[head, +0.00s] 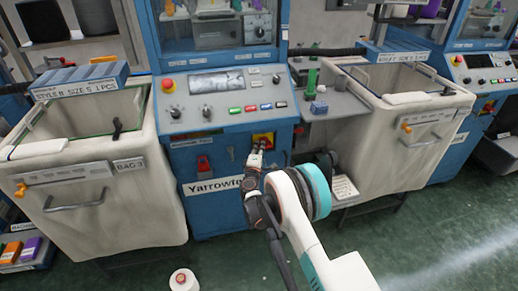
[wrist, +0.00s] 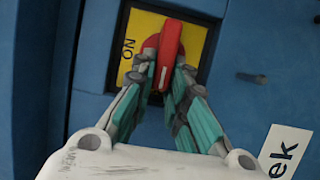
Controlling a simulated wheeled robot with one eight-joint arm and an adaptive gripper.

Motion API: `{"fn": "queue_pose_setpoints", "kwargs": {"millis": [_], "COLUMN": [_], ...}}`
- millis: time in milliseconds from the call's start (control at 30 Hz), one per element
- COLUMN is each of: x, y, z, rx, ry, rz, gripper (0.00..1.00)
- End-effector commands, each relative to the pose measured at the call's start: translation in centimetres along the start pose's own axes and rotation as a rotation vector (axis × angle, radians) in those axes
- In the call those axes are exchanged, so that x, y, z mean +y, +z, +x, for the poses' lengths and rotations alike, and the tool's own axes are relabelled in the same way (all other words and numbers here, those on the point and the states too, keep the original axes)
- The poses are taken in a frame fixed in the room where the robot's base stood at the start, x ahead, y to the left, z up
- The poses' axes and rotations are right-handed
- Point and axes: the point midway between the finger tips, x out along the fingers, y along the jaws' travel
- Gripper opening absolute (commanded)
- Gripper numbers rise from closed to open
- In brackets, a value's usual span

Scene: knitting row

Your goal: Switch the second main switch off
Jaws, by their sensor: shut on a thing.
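The main switch, a red rotary handle (wrist: 168,55) on a yellow plate (wrist: 200,35), is on the blue front of a knitting machine (head: 222,165). The word ON shows at the left of the plate in the wrist view. The handle stands roughly upright in that view. My gripper (wrist: 168,75) is shut on the red handle, one finger on each side of it. In the head view the yellow plate (head: 263,136) shows just above my gripper (head: 257,155), and the fingertips hide part of the switch.
A red switch or box (head: 203,163) is on the same front, to the left. Above is a control panel (head: 225,95) with buttons and a red stop knob. Fabric bins (head: 95,180) (head: 400,125) stand on both sides. A white and red spool (head: 183,280) is on the green floor.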

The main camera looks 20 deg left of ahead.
Motion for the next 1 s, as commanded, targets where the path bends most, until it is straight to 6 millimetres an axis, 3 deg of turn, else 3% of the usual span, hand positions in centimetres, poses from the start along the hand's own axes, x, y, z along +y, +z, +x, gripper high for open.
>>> {"fn": "queue_pose_setpoints", "kwargs": {"millis": [167, 200, 267, 667, 833, 1000], "x": [0.1, 0.1, 0.1, 0.1, 0.1, 0.1], "y": [0.5, 0.6, 0.6, 0.2, 0.1, 0.2], "z": [0.3, 0.3, 0.3, -0.1, -2.3, -5.8], "rx": [-0.009, -0.009, -0.009, -0.004, -0.002, -0.002], "ry": [0.000, 0.000, 0.000, 0.000, 0.000, 0.000], "rz": [-0.003, -0.003, -0.002, -0.001, -0.001, -0.001], "gripper": [0.00, 0.23, 0.34, 0.34, 0.34, 0.34]}}
